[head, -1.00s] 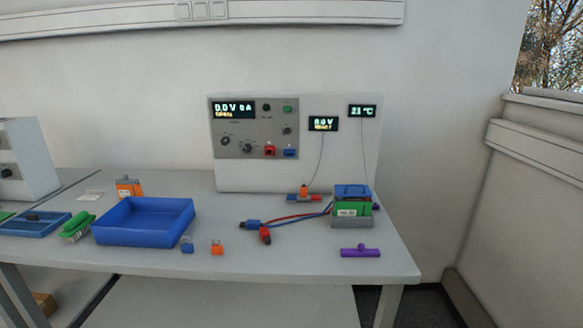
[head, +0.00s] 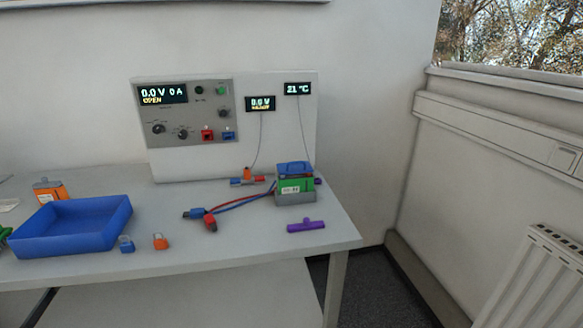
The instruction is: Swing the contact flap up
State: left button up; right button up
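The battery holder (head: 296,197) stands at the right part of the table, a grey base with a green labelled cell in it. A blue flap (head: 294,168) lies across its top, over the cell, and looks level. I take this blue part to be the contact flap; its hinge is too small to make out. Red and blue leads (head: 243,200) run from the holder to two loose plugs (head: 207,217) on the table.
A purple handled piece (head: 306,225) lies in front of the holder. The cycler panel (head: 185,113) stands behind, reading 0.0 V and OPEN. A blue tray (head: 72,243), an orange pack (head: 49,190) and two small padlock-like pieces (head: 160,242) are at the left. Table space in front is mostly clear.

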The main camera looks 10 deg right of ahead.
aim_at(301, 166)
jog(key=i+z, duration=0.35)
jog(key=i, duration=0.15)
jog(key=i+j+z, duration=0.3)
jog(key=i, duration=0.2)
